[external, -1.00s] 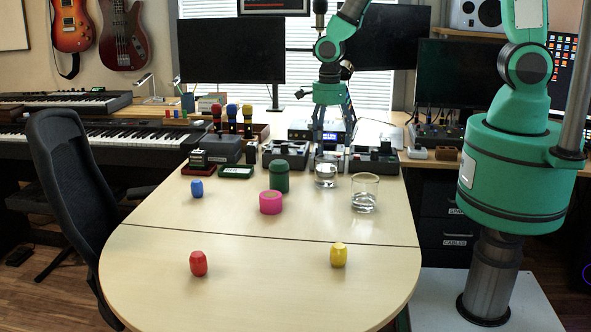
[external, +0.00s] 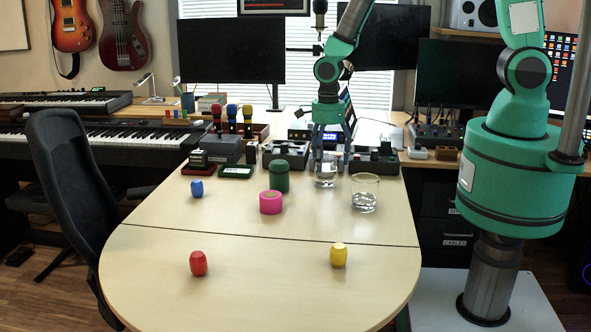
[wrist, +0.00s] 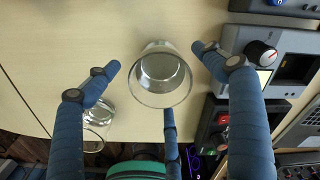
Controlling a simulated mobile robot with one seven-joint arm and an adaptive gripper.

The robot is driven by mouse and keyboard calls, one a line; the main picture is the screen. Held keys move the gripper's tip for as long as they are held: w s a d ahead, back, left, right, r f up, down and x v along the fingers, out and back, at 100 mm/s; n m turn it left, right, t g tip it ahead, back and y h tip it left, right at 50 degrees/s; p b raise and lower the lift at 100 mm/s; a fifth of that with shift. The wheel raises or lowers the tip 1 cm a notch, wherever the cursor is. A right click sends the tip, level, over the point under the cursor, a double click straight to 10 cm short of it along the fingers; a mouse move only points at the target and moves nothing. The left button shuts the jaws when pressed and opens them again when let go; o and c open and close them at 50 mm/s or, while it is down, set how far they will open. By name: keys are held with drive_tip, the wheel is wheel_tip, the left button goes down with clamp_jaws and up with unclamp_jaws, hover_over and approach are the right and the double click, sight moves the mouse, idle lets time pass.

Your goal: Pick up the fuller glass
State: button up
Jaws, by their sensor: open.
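Two clear glasses stand on the table. One glass (external: 325,174) is directly below my gripper (external: 329,166) in the external view. In the wrist view this glass (wrist: 161,78) sits upright between my spread fingers, with a gap on each side. My gripper (wrist: 158,70) is open and empty. The other glass (external: 364,196) stands to the right and nearer the camera, with clear liquid in its lower part. It shows at the lower left of the wrist view (wrist: 97,125), partly behind a finger. The level in the glass under my gripper is hard to read.
A green container (external: 279,178) and a pink cylinder (external: 270,202) stand left of the glasses. Dark equipment boxes (external: 375,160) stand close behind them. Blue (external: 197,188), red (external: 198,263) and yellow (external: 339,255) pieces are spread out. The front table middle is clear.

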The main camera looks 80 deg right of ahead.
sight(326, 169)
drive_tip(key=shift+f+b, duration=0.4)
drive_tip(key=shift+f, duration=1.5)
drive_tip(key=shift+w, duration=0.1)
drive_tip(key=c, duration=1.7)
